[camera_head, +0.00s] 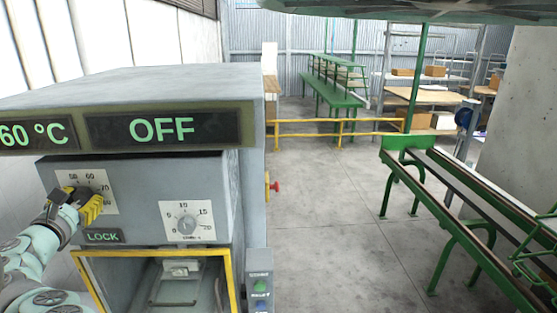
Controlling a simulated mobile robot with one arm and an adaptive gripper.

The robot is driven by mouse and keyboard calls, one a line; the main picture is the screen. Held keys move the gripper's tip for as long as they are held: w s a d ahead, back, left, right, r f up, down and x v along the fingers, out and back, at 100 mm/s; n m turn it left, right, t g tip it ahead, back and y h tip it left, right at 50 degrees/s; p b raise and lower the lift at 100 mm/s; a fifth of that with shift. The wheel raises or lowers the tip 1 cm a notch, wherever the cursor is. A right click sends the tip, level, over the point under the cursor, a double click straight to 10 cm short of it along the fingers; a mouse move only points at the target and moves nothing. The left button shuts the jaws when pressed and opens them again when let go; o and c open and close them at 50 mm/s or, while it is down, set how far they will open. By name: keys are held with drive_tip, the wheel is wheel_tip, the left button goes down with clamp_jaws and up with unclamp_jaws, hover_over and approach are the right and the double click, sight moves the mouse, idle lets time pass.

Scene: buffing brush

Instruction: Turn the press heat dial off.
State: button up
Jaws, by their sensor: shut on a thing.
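The grey press (150,90) stands at the left and fills that side of the view. Its upper display (164,129) reads OFF in green, and a second display (30,135) at the left edge reads 60 °C. The heat dial's white plate (107,181) shows the numbers 50, 60 and 70. Its dark knob is mostly hidden behind my gripper (84,199). My gripper, with yellow fingertips, comes from the lower left and is shut on the dial knob. The knob's pointer position cannot be told.
A second dial (187,224) marked up to about 20 sits right of a LOCK label (103,236). Below is a yellow-framed opening (232,268). A button box (259,290) and red knob (276,187) are at the press's right. Green conveyor (455,205) stands right; floor between is clear.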

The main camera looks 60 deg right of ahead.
drive_tip(key=shift+a+f+n, duration=0.1)
drive_tip(key=shift+f+n, duration=0.05)
drive_tip(key=shift+n, duration=0.45)
drive_tip(key=o, duration=1.2)
drive_tip(key=shift+s, duration=0.1)
drive_tip(key=v, duration=1.1)
drive_tip(key=shift+s+a, duration=0.25)
drive_tip(key=shift+a, duration=0.1)
